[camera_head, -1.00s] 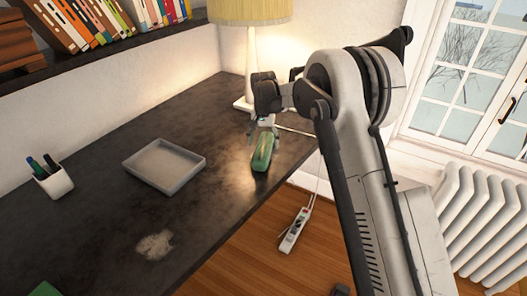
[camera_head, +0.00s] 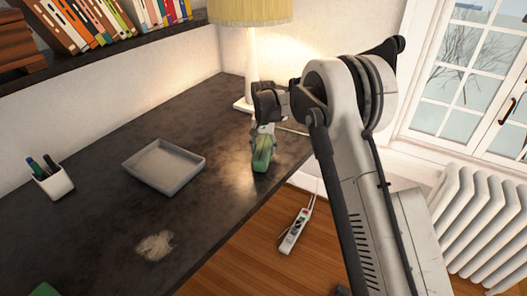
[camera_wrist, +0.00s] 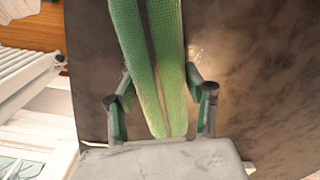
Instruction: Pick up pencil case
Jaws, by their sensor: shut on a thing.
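The pencil case is a long green textured pouch with a dark seam along its middle. In the head view the pencil case (camera_head: 262,155) is at the right end of the dark desk, near its front edge, under my gripper (camera_head: 262,130). In the wrist view the pencil case (camera_wrist: 160,50) runs up from between the two fingers of my gripper (camera_wrist: 163,105). The fingers are shut on its near end, one on each side. Whether the case touches the desk or is slightly above it, I cannot tell.
The dark desk (camera_head: 100,215) holds an empty grey tray (camera_head: 165,165), a white pen cup (camera_head: 53,183) and a lamp (camera_head: 250,60) behind my gripper. A power strip (camera_head: 294,232) lies on the wooden floor. A radiator (camera_head: 485,220) stands at right.

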